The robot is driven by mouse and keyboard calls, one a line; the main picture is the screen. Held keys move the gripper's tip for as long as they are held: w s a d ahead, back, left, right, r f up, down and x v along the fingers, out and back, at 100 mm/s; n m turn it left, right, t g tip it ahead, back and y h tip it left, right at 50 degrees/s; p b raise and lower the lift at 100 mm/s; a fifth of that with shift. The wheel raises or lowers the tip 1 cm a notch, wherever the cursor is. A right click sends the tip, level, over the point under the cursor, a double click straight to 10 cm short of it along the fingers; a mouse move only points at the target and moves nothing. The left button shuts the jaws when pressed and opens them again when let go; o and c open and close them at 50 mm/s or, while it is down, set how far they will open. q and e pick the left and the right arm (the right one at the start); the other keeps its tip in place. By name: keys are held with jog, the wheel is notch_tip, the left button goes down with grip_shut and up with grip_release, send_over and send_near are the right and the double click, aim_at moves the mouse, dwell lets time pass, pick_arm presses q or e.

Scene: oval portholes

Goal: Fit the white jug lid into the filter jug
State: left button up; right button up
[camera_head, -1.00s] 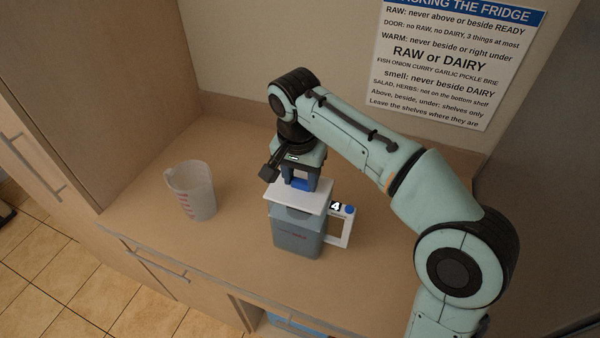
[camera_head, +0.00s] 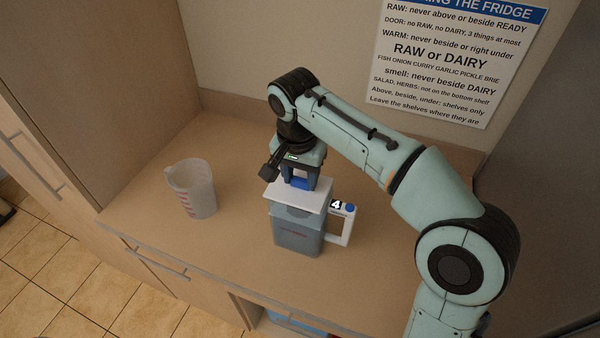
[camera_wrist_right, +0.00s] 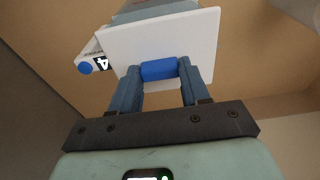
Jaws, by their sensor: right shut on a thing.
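The filter jug (camera_head: 297,236) stands upright on the counter, a grey-blue body with a white handle at its right marked 4. The white jug lid (camera_head: 299,195) lies over the jug's mouth; it also shows in the right wrist view (camera_wrist_right: 195,40). I cannot tell whether it is seated or just above the rim. My right gripper (camera_head: 300,180) points down and is shut on the lid's blue knob (camera_wrist_right: 159,69), one finger on each side. The jug's opening is hidden under the lid. My left gripper is not in view.
A clear measuring cup (camera_head: 197,190) with red marks stands on the counter to the left of the jug. The counter (camera_head: 240,150) is bare around both. A wall with a printed sign (camera_head: 440,60) is behind, and a drawer front (camera_head: 160,265) is below the counter.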

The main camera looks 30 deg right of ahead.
aim_at(297, 191)
jog(key=shift+f, duration=0.25)
dwell(0.3)
dwell(0.5)
jog(key=o, duration=1.2)
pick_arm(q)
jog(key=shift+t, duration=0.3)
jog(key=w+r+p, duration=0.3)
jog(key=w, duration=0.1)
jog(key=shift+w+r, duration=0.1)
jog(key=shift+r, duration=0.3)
pick_arm(e)
jog(key=r, duration=0.9)
jog(key=s+a+r, duration=0.1)
jog(key=r, duration=0.3)
jog(key=shift+a+r, duration=0.1)
jog(key=shift+r, duration=0.05)
